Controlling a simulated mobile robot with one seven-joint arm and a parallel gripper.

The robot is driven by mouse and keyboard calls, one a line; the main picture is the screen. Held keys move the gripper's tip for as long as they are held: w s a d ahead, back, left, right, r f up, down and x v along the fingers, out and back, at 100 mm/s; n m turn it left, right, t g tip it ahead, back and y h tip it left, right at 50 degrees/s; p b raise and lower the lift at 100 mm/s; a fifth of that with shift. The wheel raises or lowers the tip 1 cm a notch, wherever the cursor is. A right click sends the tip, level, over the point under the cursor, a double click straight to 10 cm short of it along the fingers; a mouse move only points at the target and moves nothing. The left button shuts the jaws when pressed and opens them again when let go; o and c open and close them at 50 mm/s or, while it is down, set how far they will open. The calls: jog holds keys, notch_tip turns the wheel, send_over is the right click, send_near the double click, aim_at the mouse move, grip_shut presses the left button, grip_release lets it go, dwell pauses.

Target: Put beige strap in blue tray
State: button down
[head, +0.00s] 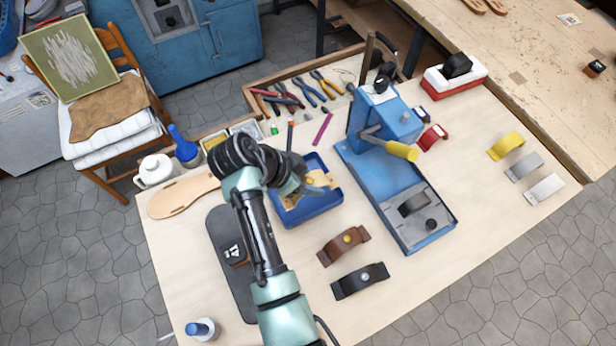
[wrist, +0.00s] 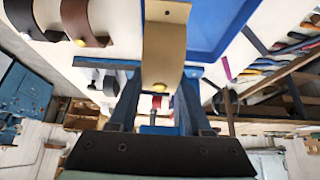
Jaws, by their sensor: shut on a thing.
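The beige strap (head: 321,179) is between the fingers of my gripper (head: 306,187), over the blue tray (head: 312,214) in the head view. In the wrist view, my gripper (wrist: 161,88) is shut on the beige strap (wrist: 164,45), a curved band with a yellow stud and a small hole. The blue tray (wrist: 207,50) shows beside the strap there, at the upper right. I cannot tell how high the strap is above the tray floor. My arm hides the left part of the tray in the head view.
A blue press (head: 378,185) with a yellow handle stands right of the tray. A brown strap (head: 334,253) and black strap (head: 351,286) lie in front. Yellow (head: 505,145), grey (head: 523,167) and white (head: 544,188) straps lie far right. Pliers (head: 326,84) lie behind.

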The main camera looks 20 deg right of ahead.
jog(key=shift+s+d+f+b, duration=0.15)
jog(key=shift+s+f+b, duration=0.1)
jog(key=shift+f+b, duration=0.25)
notch_tip(320, 180, down, 6)
jog(key=b, duration=0.5)
jog(key=shift+w+f, duration=0.15)
jog(key=shift+s+f, duration=0.15)
jog(key=shift+s, duration=0.05)
jog(key=shift+f, duration=0.2)
grip_release()
jog(key=shift+s, duration=0.1)
jog(key=shift+w+r+p, duration=0.15)
jog(key=shift+r+p, duration=1.3)
jog(key=shift+r, duration=0.45)
jog(key=shift+w+r+p, duration=0.1)
jog(key=shift+r+p, duration=1.35)
jog(key=shift+r, duration=0.4)
